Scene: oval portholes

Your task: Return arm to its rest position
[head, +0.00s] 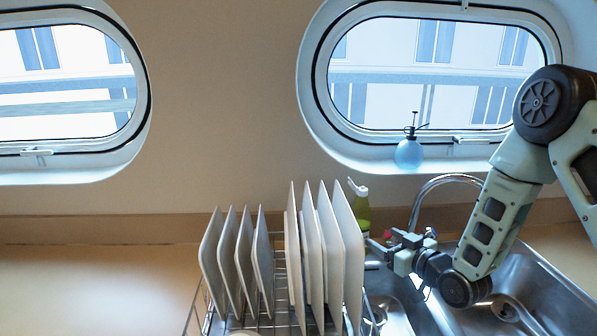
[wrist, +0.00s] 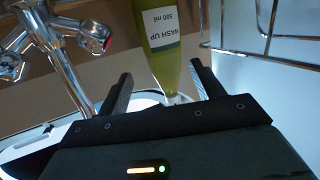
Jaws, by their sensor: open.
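A green wash-up bottle (wrist: 163,45) is beyond the fingertips. In the head view this bottle (head: 361,205) stands behind the rack, partly hidden by a plate.
A wire dish rack (head: 195,312) holds several upright plates (head: 347,250) close left of my gripper. A curved tap (head: 420,195) rises behind the metal sink (head: 545,295). A blue spray bottle (head: 409,153) stands on the right porthole's sill. The counter (head: 90,290) at left is clear.

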